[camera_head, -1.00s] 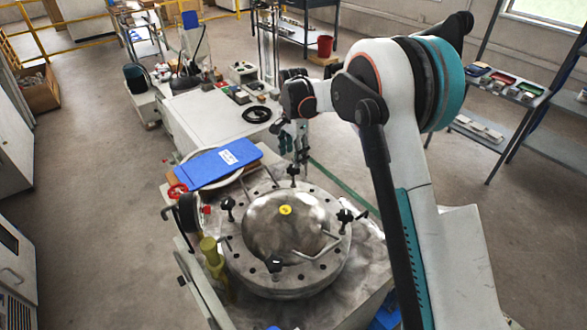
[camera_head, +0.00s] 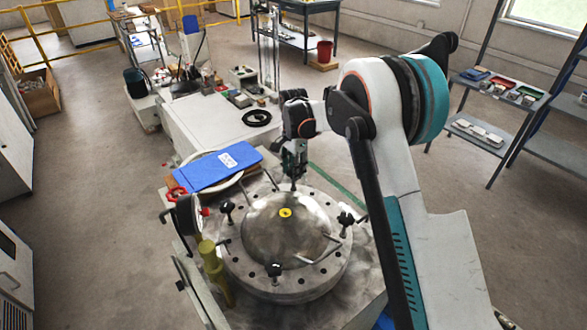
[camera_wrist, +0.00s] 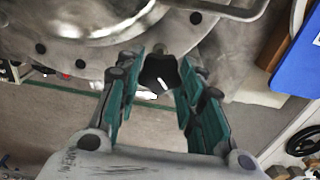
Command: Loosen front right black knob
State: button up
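A round metal lid (camera_head: 262,226) with a domed centre and a yellow spot sits on a vessel, with black knobs around its rim. In the head view one knob is at the left (camera_head: 227,209), one at the right (camera_head: 345,219) and one at the near edge (camera_head: 274,269). My gripper (camera_head: 294,172) is over the far edge of the lid and mostly hides the far knob there. In the wrist view this black knob (camera_wrist: 160,72) lies between the teal fingers of my gripper (camera_wrist: 160,62). The fingers are open, with gaps visible on both sides of the knob.
A blue flat case (camera_head: 218,168) lies left of my gripper, close to the lid. Bent metal handles (camera_head: 318,252) stand up from the lid. A yellow-green fitting (camera_head: 212,262) and a gauge (camera_head: 188,216) stand at its left. A white bench (camera_head: 205,130) is behind.

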dwell(0.3)
jog(key=n, duration=0.4)
jog(key=shift+n, duration=0.4)
jog(key=n, duration=0.4)
jog(key=shift+n+p, duration=0.3)
jog(key=shift+p, duration=0.05)
jog(key=n, duration=0.4)
jog(key=shift+n, duration=2.2)
jog(key=o, duration=1.1)
jog(key=shift+r, duration=0.15)
notch_tip(320, 180, up, 12)
jog(key=shift+f, duration=0.15)
